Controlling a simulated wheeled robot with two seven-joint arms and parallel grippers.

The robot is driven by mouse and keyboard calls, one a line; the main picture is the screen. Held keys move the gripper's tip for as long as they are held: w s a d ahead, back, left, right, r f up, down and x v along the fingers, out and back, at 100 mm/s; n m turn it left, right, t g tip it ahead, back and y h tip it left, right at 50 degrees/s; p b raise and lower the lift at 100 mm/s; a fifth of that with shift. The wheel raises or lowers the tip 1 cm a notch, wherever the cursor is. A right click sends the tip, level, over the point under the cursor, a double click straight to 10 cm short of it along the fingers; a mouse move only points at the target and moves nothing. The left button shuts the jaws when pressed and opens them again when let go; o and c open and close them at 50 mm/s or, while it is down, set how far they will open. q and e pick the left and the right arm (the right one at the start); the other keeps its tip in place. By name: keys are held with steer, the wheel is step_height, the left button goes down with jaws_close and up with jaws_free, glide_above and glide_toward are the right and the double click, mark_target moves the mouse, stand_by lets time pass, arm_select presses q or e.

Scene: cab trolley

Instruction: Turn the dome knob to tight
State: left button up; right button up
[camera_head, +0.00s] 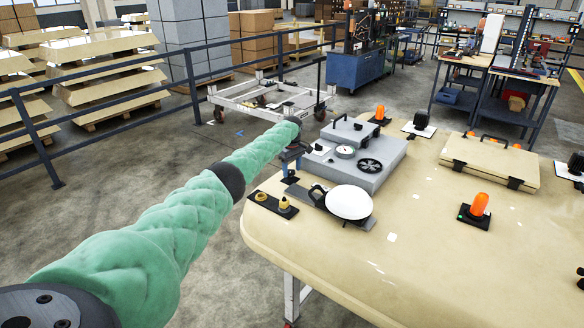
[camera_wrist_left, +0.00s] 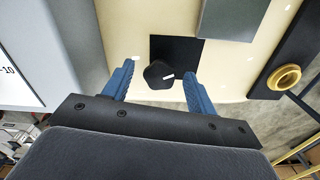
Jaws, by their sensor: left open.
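The dome knob (camera_wrist_left: 158,74) is a small black knob with a white pointer mark, on a black square plate (camera_wrist_left: 181,50) in the left wrist view. The mark points to the right there. My left gripper (camera_wrist_left: 160,84) is open, its blue fingers on either side of the knob with gaps showing. In the head view my left gripper (camera_head: 291,164) points down at the table between the grey case and the dome's plate; the knob is hidden there. The white dome (camera_head: 349,202) sits on a grey plate nearby. My right gripper is not in view.
The grey case (camera_head: 375,177) with gauge and black handwheel (camera_head: 369,166) stands beside the gripper. A black plate with brass fittings (camera_head: 284,203) lies near the table edge. An orange beacon (camera_head: 480,204) and a beige case (camera_head: 490,164) stand right. The table front is clear.

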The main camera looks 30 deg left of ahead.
arm_select(q)
steer(key=shift+s, duration=0.15)
steer(key=shift+f, duration=0.1)
steer(key=c, duration=1)
